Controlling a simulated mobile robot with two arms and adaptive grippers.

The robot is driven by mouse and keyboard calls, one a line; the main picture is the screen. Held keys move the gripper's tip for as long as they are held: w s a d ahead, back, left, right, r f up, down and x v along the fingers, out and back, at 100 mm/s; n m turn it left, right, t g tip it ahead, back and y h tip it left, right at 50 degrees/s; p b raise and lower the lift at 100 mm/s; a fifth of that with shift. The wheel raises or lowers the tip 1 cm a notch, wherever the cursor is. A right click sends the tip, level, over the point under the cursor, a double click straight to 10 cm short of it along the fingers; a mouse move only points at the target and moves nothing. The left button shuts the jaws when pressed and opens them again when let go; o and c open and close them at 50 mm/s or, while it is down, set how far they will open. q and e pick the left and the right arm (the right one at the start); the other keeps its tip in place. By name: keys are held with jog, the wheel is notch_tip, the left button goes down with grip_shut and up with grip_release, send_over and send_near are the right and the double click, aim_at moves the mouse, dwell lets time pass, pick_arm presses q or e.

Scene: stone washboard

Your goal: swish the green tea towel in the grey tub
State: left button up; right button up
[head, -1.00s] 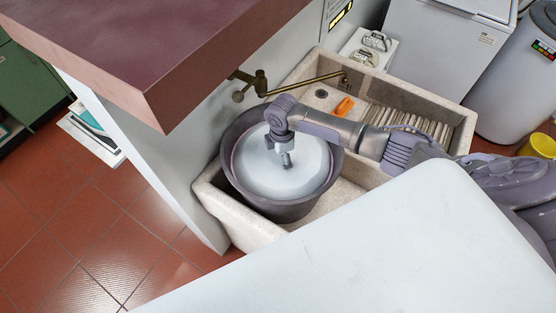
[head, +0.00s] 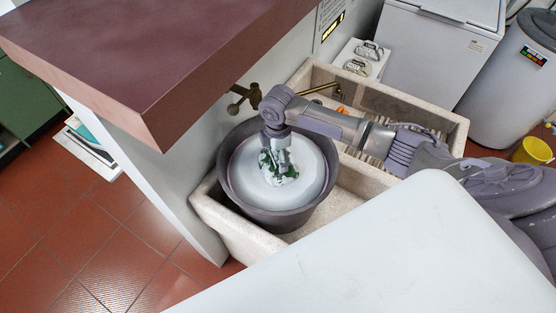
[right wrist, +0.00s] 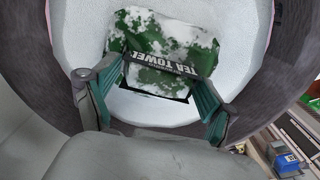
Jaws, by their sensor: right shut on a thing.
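The grey tub (head: 262,217) stands in the left basin of the stone sink, filled with white, sudsy water. The green tea towel (head: 290,174) is bunched at the middle of the tub, patched with white foam. In the right wrist view the towel (right wrist: 190,45) shows the words TEA TOWEL on a dark band. My right gripper (head: 279,160) points down over the tub's middle, shut on the towel. Its two teal-padded fingers (right wrist: 158,80) stand either side of the towel's near part in the right wrist view. My left gripper is not in view.
The stone sink (head: 238,240) has a ribbed washboard on its right, partly behind my right arm. A brass tap (head: 248,97) sits at the wall by the tub's back rim. A maroon worktop (head: 130,55) overhangs at left. A white surface (head: 420,250) fills the foreground.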

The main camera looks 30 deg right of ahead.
notch_tip(320, 180, up, 9)
jog(key=shift+f, duration=0.2)
dwell(0.3)
jog(key=shift+f, duration=0.1)
dwell(1.2)
